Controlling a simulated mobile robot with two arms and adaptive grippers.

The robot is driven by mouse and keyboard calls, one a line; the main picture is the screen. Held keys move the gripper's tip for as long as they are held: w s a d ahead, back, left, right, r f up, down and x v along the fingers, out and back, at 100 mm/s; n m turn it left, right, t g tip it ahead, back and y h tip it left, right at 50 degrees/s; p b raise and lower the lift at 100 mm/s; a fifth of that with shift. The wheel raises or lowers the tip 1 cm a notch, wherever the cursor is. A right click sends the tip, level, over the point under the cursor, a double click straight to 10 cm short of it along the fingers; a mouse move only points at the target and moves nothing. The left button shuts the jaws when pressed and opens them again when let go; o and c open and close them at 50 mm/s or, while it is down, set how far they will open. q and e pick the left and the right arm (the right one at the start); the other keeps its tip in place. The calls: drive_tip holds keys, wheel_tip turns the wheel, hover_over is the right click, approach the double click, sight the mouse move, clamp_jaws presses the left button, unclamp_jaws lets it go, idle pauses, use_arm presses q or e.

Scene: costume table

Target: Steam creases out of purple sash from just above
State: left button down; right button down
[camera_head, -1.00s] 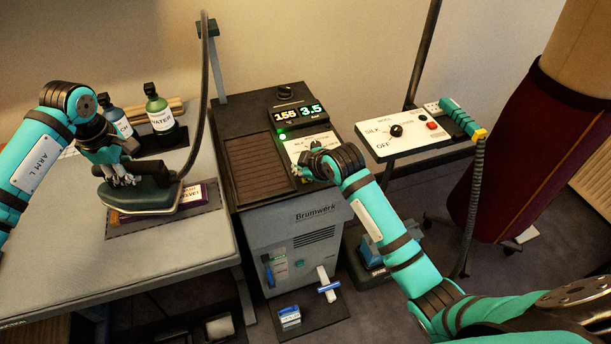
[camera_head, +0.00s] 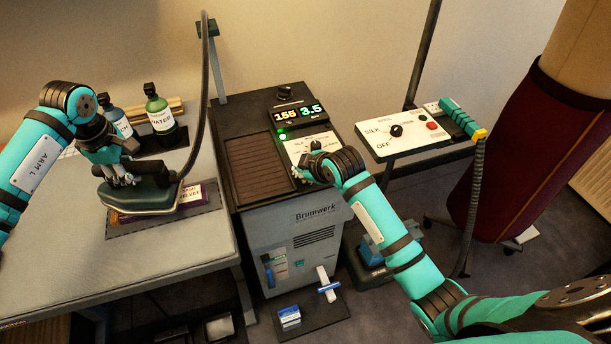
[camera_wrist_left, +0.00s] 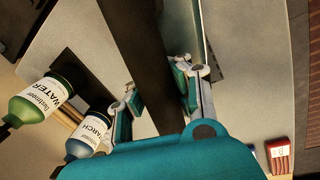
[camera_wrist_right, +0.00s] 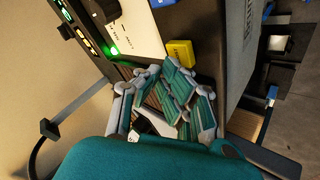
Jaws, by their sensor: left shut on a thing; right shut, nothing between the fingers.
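My left gripper (camera_head: 120,175) is shut on the handle of a dark green steam iron (camera_head: 150,198). The iron is low over a dark mat (camera_head: 180,222) on the grey table; I cannot tell whether it touches what is beneath. A purple item with a label reading like VELVET (camera_head: 190,194) shows at the iron's right end; I cannot tell whether it is the sash. The dark handle (camera_wrist_left: 145,50) runs between the fingers in the left wrist view. My right gripper (camera_head: 313,162) is shut and empty at the white control panel (camera_head: 300,146) of the steam station.
The steam station (camera_head: 290,215) has a lit display (camera_head: 298,112) and green light. A hose (camera_head: 204,90) rises from the iron. Bottles (camera_head: 160,115) stand behind it. A white switch panel (camera_head: 410,135) and dark red dress form (camera_head: 545,150) are at right.

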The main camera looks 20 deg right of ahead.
sight(123, 163)
use_arm(q)
drive_tip(key=shift+r, duration=0.15)
use_arm(e)
drive_tip(key=shift+f, duration=0.55)
idle(1.4)
drive_tip(key=shift+r, duration=0.1)
idle(1.7)
use_arm(q)
drive_tip(key=shift+w, duration=0.1)
use_arm(e)
drive_tip(key=shift+r, duration=0.85)
drive_tip(key=shift+r, duration=0.1)
drive_tip(key=shift+r, duration=2.4)
use_arm(q)
drive_tip(key=shift+r, duration=0.1)
